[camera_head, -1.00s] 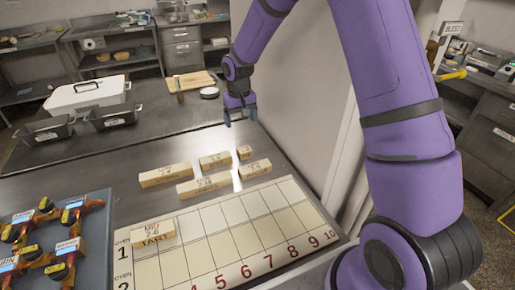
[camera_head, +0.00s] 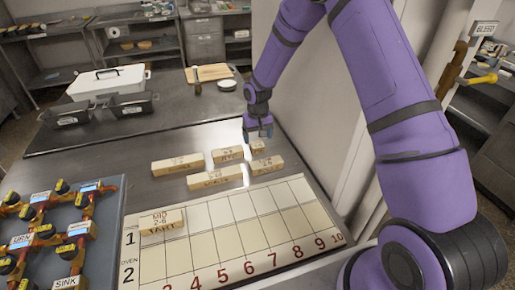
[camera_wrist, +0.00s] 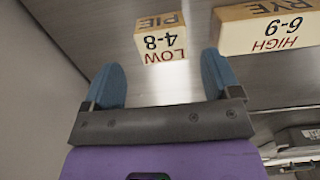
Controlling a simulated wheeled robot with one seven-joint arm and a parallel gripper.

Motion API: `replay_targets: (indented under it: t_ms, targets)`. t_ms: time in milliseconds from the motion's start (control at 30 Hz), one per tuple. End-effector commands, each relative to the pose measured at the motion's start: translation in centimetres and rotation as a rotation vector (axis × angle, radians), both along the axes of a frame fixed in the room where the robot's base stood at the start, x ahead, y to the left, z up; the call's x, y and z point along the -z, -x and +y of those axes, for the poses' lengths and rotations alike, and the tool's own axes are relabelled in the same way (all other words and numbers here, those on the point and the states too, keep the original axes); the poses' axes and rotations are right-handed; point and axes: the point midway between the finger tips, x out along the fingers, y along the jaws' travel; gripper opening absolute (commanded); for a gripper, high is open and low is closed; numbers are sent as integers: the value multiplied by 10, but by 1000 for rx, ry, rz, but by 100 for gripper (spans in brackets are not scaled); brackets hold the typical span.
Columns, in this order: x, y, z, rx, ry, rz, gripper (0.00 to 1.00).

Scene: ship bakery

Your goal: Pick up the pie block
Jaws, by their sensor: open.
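The pie block (camera_wrist: 160,38) is a small wooden block marked "PIE 4-8 LOW". In the wrist view it lies just beyond my fingertips, roughly between them. In the head view the pie block (camera_head: 258,147) is the smallest one, at the back right of a group of blocks on the dark counter. My gripper (camera_wrist: 162,66) is open and empty, with blue fingers apart. In the head view my gripper (camera_head: 258,135) is just behind and above the pie block, partly overlapping it.
The rye block (camera_wrist: 268,26) lies close to the right in the wrist view. Several longer blocks (camera_head: 178,165) lie nearby. A numbered board (camera_head: 210,255) holds a tart block (camera_head: 162,222). A pale wall panel (camera_head: 318,110) stands right of the counter.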

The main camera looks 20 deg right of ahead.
Motion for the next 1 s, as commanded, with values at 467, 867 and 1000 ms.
replay_targets:
  t_ms: [467, 867, 1000]
  targets:
    - [43, -2, 4, 0, 0, 1, 83]
    - [42, -2, 4, 0, 0, 1, 30]
    - [42, -2, 4, 0, 0, 1, 30]
